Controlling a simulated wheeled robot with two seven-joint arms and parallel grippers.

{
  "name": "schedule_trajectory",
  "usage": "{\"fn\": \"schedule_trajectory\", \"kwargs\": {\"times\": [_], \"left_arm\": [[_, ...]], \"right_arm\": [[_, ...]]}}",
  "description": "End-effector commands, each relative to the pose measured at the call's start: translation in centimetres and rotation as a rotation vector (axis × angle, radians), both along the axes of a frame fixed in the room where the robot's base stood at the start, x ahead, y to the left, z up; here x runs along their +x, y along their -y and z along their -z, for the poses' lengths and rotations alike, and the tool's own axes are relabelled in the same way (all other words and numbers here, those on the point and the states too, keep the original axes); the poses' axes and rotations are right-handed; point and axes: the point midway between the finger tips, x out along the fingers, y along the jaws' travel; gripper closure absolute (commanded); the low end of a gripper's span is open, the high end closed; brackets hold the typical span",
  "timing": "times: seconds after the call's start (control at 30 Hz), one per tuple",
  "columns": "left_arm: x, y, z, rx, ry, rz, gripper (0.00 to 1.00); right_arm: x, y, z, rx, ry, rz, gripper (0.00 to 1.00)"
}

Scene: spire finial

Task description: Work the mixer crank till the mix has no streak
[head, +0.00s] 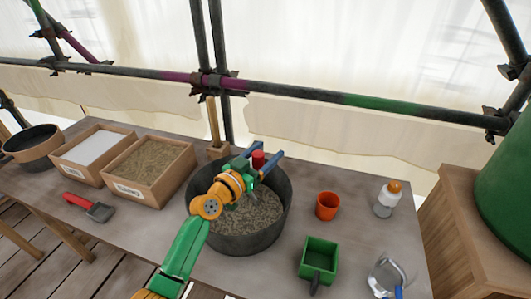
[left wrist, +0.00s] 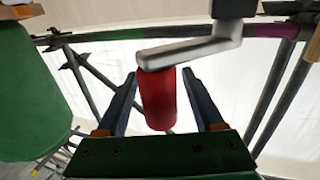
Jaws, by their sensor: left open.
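The mixer tub (head: 283,222) is a dark round bucket on the table, holding a grey-brown, grainy mix (head: 250,212). My left arm covers part of the mix, and I cannot tell whether it has streaks. The crank's red grip (head: 258,160) shows above the tub's far side. In the left wrist view the red grip (left wrist: 158,100) hangs from a grey metal crank arm (left wrist: 190,48). My left gripper (head: 266,151) is open, its two blue fingers on either side of the red grip, with gaps visible in the left wrist view (left wrist: 160,78). My right gripper is not in view.
Two wooden boxes, one with white powder (head: 93,148) and one with sand (head: 150,160), stand left. An orange cup (head: 327,206), a bottle (head: 387,199), a green scoop (head: 318,258) and a clear jug (head: 386,276) stand right.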

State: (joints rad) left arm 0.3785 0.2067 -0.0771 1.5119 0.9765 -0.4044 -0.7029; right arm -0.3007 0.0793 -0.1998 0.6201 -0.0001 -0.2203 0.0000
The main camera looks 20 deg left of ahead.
Motion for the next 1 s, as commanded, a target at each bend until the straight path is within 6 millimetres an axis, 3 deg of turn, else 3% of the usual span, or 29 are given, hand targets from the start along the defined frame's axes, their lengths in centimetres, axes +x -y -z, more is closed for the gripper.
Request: {"fn": "schedule_trajectory", "kwargs": {"times": [0.07, 0.3, 1.0], "left_arm": [[-0.02, -0.02, 0.01, 0.000, 0.000, 0.000, 0.33], [-0.03, -0.03, 0.02, 0.000, 0.000, 0.000, 0.98], [-0.04, -0.03, 0.06, -0.001, -0.001, 0.000, 1.00]], "right_arm": [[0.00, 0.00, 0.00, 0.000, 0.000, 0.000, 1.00], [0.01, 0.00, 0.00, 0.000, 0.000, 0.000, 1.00], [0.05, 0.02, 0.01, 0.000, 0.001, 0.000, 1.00]]}}
